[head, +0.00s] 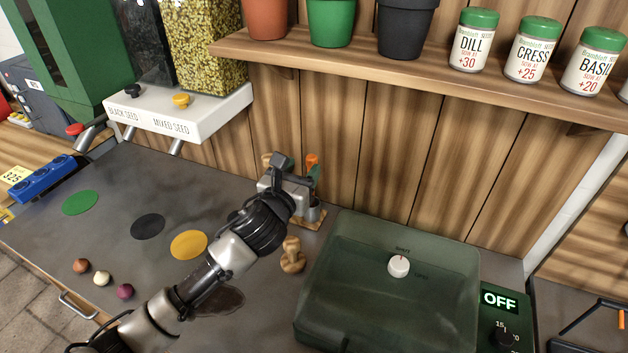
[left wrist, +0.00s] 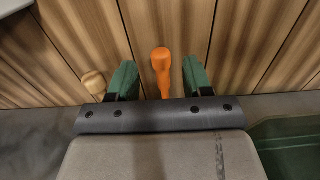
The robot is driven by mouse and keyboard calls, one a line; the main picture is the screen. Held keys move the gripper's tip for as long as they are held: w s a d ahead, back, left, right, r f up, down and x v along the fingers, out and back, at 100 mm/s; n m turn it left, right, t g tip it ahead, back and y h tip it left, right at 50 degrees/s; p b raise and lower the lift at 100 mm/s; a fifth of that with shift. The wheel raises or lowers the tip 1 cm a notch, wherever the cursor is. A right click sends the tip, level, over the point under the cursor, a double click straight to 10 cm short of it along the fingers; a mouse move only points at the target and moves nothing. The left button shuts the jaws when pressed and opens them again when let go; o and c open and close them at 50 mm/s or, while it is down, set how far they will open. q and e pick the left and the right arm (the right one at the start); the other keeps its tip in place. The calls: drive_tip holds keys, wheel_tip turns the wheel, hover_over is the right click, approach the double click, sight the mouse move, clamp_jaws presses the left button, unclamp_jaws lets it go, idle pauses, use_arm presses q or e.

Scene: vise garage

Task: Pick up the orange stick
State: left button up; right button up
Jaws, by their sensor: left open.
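The orange stick (head: 312,159) has a rounded knob top and stands upright near the wooden back wall. In the left wrist view the orange stick (left wrist: 161,62) rises between the two green fingers, with a gap on each side. My left gripper (head: 294,178) is open around it and not visibly touching it. The left gripper (left wrist: 160,72) hides the stick's lower end. My right gripper is in neither view.
A wooden peg (left wrist: 94,82) stands left of the fingers. A wooden stamp-like piece (head: 293,257) stands in front of the gripper. A dark green bin (head: 455,310) is at right, and a shelf (head: 420,78) with pots and jars hangs above.

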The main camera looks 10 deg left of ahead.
use_arm(q)
wheel_tip(320, 180, down, 6)
drive_tip(key=w, duration=0.2)
drive_tip(key=w+d, duration=0.1)
drive_tip(key=w, duration=0.4)
drive_tip(key=shift+w+d+f, duration=0.15)
drive_tip(key=shift+d+f, duration=0.1)
drive_tip(key=shift+c, duration=0.2)
clamp_jaws()
